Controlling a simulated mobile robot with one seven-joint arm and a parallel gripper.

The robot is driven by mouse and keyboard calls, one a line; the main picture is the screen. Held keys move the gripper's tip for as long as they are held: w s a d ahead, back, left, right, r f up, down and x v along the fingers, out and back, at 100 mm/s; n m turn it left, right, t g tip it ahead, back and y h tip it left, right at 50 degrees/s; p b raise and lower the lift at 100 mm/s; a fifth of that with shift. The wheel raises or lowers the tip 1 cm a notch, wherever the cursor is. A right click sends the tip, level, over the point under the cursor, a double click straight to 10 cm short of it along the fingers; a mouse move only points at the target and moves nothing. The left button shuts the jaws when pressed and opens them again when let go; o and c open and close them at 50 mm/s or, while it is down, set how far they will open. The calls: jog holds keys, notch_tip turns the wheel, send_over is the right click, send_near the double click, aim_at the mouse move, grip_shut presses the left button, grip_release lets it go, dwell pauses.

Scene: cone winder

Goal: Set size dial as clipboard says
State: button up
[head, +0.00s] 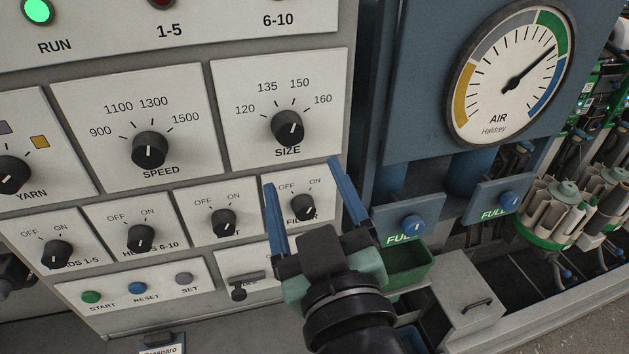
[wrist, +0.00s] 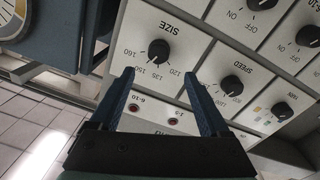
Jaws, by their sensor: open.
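The size dial (head: 287,128) is a black knob on a light plate marked 120, 135, 150 and 160. Its white mark looks turned upward and a little right, near 150, but is too small to read surely. The dial also shows upside down in the wrist view (wrist: 159,51), beyond my fingertips. My gripper (head: 302,174) is open and empty, its blue fingers spread apart, below the dial in the head view. In the wrist view the gripper (wrist: 159,75) has the dial between and ahead of its fingers, not touching. No clipboard is in view.
The speed dial (head: 150,149) sits left of the size dial. Several OFF/ON knobs, including the filter knob (head: 303,206), lie close below. An air gauge (head: 510,75) and blue FULL knobs (head: 413,225) stand to the right. A green bin (head: 410,268) is below them.

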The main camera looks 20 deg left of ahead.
jog(key=shift+p+v, duration=1.25)
jog(key=shift+v, duration=0.5)
jog(key=shift+w, duration=0.1)
